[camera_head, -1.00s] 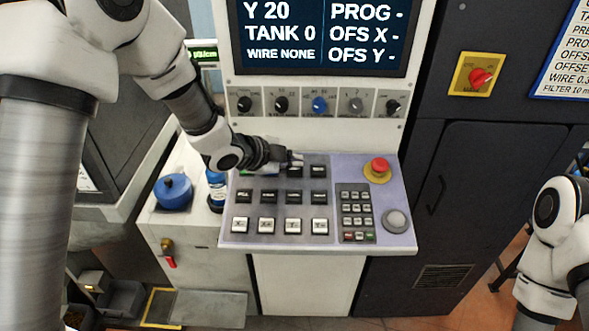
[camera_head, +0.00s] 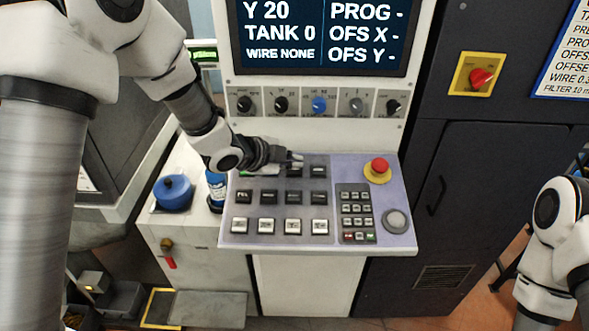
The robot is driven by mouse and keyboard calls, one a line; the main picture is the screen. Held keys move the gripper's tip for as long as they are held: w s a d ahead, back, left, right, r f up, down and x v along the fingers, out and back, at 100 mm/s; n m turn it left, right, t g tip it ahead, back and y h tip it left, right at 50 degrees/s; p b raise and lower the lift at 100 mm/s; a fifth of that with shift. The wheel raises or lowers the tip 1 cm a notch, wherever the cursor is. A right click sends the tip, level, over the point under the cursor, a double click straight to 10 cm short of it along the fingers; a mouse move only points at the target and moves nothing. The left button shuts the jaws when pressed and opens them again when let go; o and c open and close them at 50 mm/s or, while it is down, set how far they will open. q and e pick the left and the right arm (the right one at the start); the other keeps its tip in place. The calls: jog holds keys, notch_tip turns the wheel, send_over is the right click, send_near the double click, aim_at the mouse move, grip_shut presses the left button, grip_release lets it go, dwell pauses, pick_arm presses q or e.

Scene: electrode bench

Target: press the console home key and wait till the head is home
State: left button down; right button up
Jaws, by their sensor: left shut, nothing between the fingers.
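The console (camera_head: 340,240) has a sloped key panel with rows of dark and white keys. My left gripper (camera_head: 297,159) is shut and empty, with its tip over the top row, by the dark key (camera_head: 294,171). It covers part of the keys to the left in that row, where a bit of green shows. I cannot tell whether the tip touches a key, and the key labels are too small to read. The screen (camera_head: 320,35) reads Y 20, TANK 0, WIRE NONE, PROG -, OFS X -, OFS Y -. My right arm shows at the right edge; its gripper is out of view.
A red stop button (camera_head: 379,165) on a yellow base, a grey round knob (camera_head: 396,221) and a keypad (camera_head: 357,212) are on the panel's right. A row of knobs (camera_head: 319,104) is above. A blue lidded pot (camera_head: 173,192) and a blue bottle (camera_head: 216,187) stand left.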

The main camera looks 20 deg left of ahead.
pick_arm(q)
jog(key=shift+w+f, duration=0.1)
jog(key=shift+f, duration=0.2)
